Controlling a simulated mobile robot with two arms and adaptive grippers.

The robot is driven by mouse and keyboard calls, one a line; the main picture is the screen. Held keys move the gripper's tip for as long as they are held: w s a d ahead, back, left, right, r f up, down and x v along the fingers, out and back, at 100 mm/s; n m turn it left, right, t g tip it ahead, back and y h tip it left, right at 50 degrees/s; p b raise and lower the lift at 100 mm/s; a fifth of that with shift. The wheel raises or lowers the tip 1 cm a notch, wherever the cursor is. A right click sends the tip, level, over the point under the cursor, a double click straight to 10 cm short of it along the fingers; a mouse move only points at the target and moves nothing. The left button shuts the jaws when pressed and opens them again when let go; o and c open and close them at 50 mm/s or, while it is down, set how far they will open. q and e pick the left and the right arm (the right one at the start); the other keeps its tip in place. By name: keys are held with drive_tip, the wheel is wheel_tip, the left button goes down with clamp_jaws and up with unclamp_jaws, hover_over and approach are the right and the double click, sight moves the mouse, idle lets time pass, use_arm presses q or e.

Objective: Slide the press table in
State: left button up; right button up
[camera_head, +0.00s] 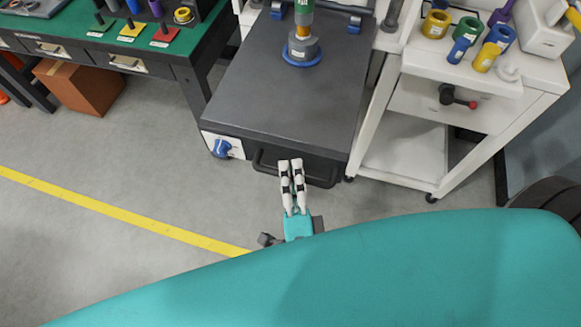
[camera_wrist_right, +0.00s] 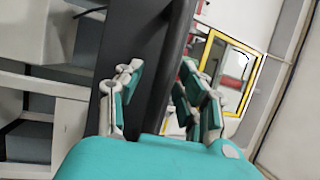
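The press table (camera_head: 275,105) is a dark grey slab with a black front handle (camera_head: 322,181), seen at upper middle in the head view. My right gripper (camera_head: 291,163) is at the middle of that handle, with its pale fingertips over the bar. In the right wrist view my right gripper (camera_wrist_right: 163,88) has its two green-padded fingers apart, and a dark bar, apparently the handle (camera_wrist_right: 176,60), passes between them. I see no clear grip on both sides of the bar. My left gripper is not in view.
A blue ring base with a grey and green stacked part (camera_head: 302,48) stands on the table. A white cart (camera_head: 410,150) with coloured rings is close on the right. A green-topped bench (camera_head: 60,30) is on the left. The floor in front, with a yellow line (camera_head: 120,212), is clear.

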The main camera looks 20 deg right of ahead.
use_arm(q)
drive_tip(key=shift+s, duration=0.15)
use_arm(e)
drive_tip(key=shift+s, duration=0.1)
drive_tip(key=shift+c, duration=0.9)
clamp_jaws()
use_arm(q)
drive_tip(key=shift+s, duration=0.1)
